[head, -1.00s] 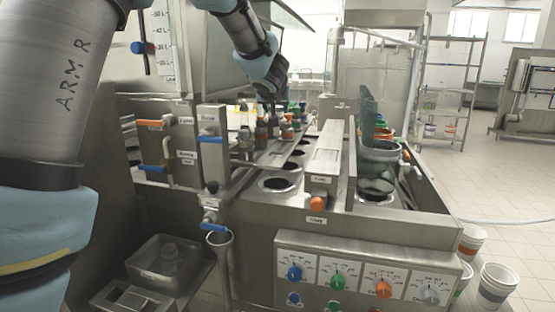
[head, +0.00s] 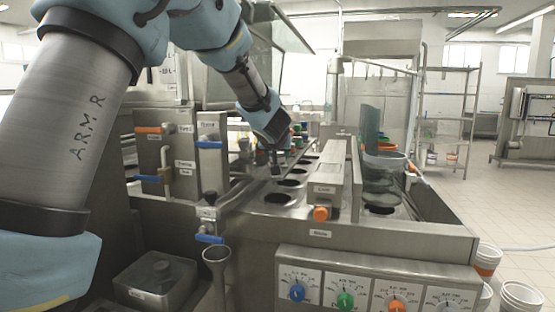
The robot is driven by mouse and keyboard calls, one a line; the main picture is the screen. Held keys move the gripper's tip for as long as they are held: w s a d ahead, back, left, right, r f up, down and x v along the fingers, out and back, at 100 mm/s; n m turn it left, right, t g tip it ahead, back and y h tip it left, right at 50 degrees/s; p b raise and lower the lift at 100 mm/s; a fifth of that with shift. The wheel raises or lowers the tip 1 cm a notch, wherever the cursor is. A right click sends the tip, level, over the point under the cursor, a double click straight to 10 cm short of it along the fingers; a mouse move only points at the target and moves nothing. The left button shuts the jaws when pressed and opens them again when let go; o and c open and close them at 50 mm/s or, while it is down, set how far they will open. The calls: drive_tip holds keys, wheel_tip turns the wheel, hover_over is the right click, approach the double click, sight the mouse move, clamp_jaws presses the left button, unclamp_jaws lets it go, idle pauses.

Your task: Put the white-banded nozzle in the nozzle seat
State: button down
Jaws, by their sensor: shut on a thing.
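My gripper (head: 276,158) points down over the machine's deck, at the near end of the row of bottle-like parts. It is shut on a small dark piece hanging between its fingers. The piece is too small and shaded to show a white band, so I cannot confirm that it is the white-banded nozzle. It appears above the deck near the round holes; the exact gap is unclear. I cannot identify the nozzle seat for certain. My arm hides some of the parts behind the gripper.
Round deck holes (head: 279,198) run away from me. A long steel housing with an orange knob (head: 321,214) stands right of them. Blue-handled valves (head: 209,238) and a steel funnel (head: 216,257) are at left front. Stacked cups (head: 520,297) stand on the right floor.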

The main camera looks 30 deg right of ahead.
drive_tip(key=shift+r, duration=0.15)
drive_tip(key=shift+c, duration=1.3)
unclamp_jaws()
drive_tip(key=shift+f, duration=0.2)
drive_tip(key=shift+s+a+r, duration=0.15)
drive_tip(key=shift+r, duration=0.15)
drive_tip(key=p+v, duration=0.2)
drive_tip(key=v, duration=0.8)
drive_tip(key=shift+s+a+r+p, duration=0.15)
drive_tip(key=shift+s+r+p, duration=0.05)
drive_tip(key=shift+p, duration=0.1)
drive_tip(key=shift+s+a+r, duration=0.1)
drive_tip(key=shift+s+a, duration=0.15)
drive_tip(key=shift+s, duration=0.15)
